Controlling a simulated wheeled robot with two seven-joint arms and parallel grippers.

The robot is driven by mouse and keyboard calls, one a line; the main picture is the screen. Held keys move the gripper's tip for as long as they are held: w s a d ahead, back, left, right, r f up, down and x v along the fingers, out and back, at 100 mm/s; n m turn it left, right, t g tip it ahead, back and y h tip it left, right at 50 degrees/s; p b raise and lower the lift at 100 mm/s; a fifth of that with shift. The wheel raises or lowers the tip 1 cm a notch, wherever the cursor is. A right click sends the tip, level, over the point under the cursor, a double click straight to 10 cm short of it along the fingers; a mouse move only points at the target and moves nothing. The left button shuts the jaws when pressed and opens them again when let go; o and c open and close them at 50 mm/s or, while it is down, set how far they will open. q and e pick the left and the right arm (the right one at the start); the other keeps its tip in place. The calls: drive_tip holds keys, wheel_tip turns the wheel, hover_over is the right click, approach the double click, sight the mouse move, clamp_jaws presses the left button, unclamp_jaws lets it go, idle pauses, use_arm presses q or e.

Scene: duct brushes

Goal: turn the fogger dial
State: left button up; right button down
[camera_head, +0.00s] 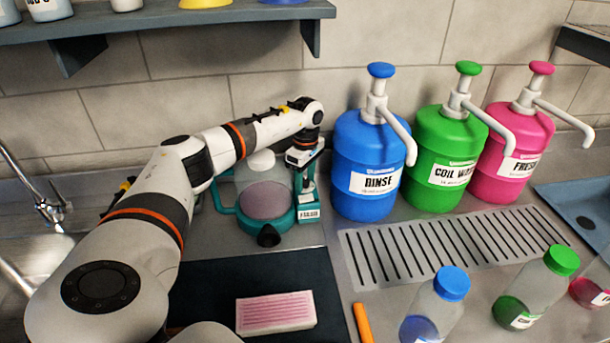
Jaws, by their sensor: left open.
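The fogger (226,203) is a teal machine with a clear rounded tank holding pinkish liquid (264,200), standing at the back of the counter. A small label (309,214) is on its right side. A black dial (268,235) sits low on its front. My left arm reaches in from the left, and my left gripper (303,160) is at the fogger's upper right side, above and to the right of the dial. It is open; its fingertips are hard to make out against the teal body, and I cannot tell if they touch it. My right gripper is not in view.
Blue (368,150), green (440,150) and pink (510,150) pump jugs stand right of the fogger behind a slotted drain (455,245). Small bottles stand in front. A pink-topped sponge (275,312) lies on a dark mat (290,270). A shelf (170,18) hangs above.

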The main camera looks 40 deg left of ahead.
use_arm(q)
drive_tip(key=shift+c, duration=0.2)
drive_tip(key=c, duration=0.9)
drive_tip(key=shift+c, duration=0.3)
